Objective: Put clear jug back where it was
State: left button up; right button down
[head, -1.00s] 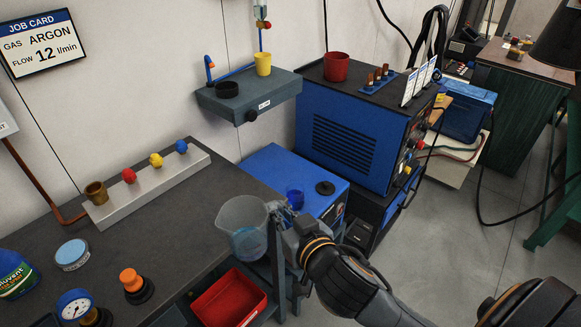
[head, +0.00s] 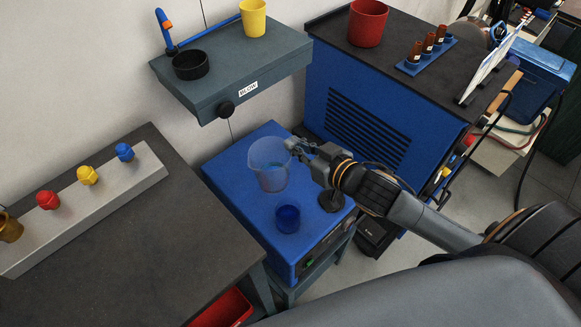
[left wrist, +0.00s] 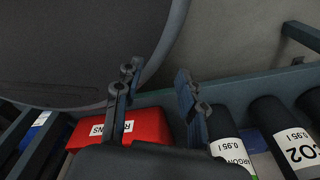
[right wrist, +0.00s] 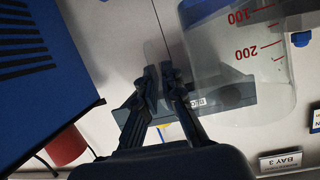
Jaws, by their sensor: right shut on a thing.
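The clear jug (head: 267,165) is upright over the back part of the blue unit's top (head: 236,170); I cannot tell whether it touches that top. My right gripper (head: 298,148) is shut on the jug at its right side. In the right wrist view the jug (right wrist: 245,70), with red 100 and 200 marks, is beside the fingers (right wrist: 162,80), which appear to close on its faint handle. My left gripper (left wrist: 157,88) is open and empty in the left wrist view and is outside the head view.
A blue cup (head: 288,218) and a black disc (head: 331,200) stand on the blue unit near the jug. A grey shelf (head: 235,65) overhangs behind, with a black dish and yellow cup. The blue welder cabinet (head: 365,125) rises to the right. A red box (left wrist: 140,127) lies below my left gripper.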

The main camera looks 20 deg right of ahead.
jog(key=shift+y, duration=0.3)
jog(key=w+d+f, duration=0.3)
jog(key=w+d+f+b, duration=0.1)
jog(key=w+d+f, duration=0.2)
jog(key=w+f, duration=0.1)
jog(key=w+d+f, duration=0.3)
jog(key=w, duration=0.1)
jog(key=shift+w+f, duration=0.2)
jog(key=shift+f, duration=0.2)
pick_arm(q)
jog(key=shift+s+a+f+b, duration=0.15)
jog(key=shift+s+f+b, duration=0.1)
jog(key=shift+f, duration=0.3)
jog(key=shift+s+a+f+b, duration=0.1)
jog(key=shift+s+f+b, duration=0.1)
jog(key=shift+f, duration=0.35)
pick_arm(e)
jog(key=shift+f, duration=1.6)
jog(key=c, duration=1.5)
grip_release()
jog(key=shift+f, duration=0.1)
pick_arm(q)
jog(key=shift+a, duration=0.1)
